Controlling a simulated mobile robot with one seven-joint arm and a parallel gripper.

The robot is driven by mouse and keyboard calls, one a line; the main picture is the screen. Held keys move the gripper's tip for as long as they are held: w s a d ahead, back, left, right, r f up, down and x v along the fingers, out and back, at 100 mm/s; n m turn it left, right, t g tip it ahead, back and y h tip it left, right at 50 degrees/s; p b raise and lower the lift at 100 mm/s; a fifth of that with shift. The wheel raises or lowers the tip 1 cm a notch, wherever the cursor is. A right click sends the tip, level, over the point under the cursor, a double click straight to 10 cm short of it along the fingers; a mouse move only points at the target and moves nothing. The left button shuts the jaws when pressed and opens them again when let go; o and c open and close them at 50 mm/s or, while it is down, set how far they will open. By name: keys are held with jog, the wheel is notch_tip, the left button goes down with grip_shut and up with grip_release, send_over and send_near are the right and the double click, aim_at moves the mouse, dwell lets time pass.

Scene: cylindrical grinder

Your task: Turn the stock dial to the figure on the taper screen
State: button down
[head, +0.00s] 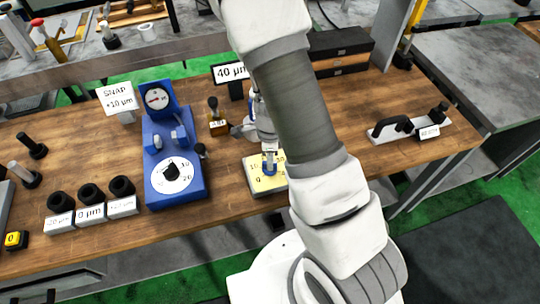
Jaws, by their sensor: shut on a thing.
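A yellow dial plate (253,184) lies on the wooden bench, with printed figures including a 10 and a 0 partly showing. A small blue knob (269,171) stands on it. My gripper (269,158) points down over this plate and is shut on the blue knob. My arm hides the plate's right side, so I cannot read where the knob points. A black-framed screen (231,73) behind reads "40 µm". A second, white dial (172,175) with a black pointer is on the blue gauge unit (160,137) to the left.
A "SNAP +10 µm" sign (118,98) stands at the back left. Several black ring pieces (91,193) sit on labelled blocks at the front left. A small brown labelled block (218,126) stands behind the plate. A black-handled gauge (392,127) is to the right.

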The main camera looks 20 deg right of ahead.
jog(key=shift+m+p, duration=0.55)
jog(key=shift+m, duration=0.65)
jog(key=c, duration=0.8)
grip_release()
notch_tip(320, 180, up, 18)
jog(key=p, duration=0.4)
jog(key=shift+f+p, duration=0.25)
jog(key=shift+p, duration=0.15)
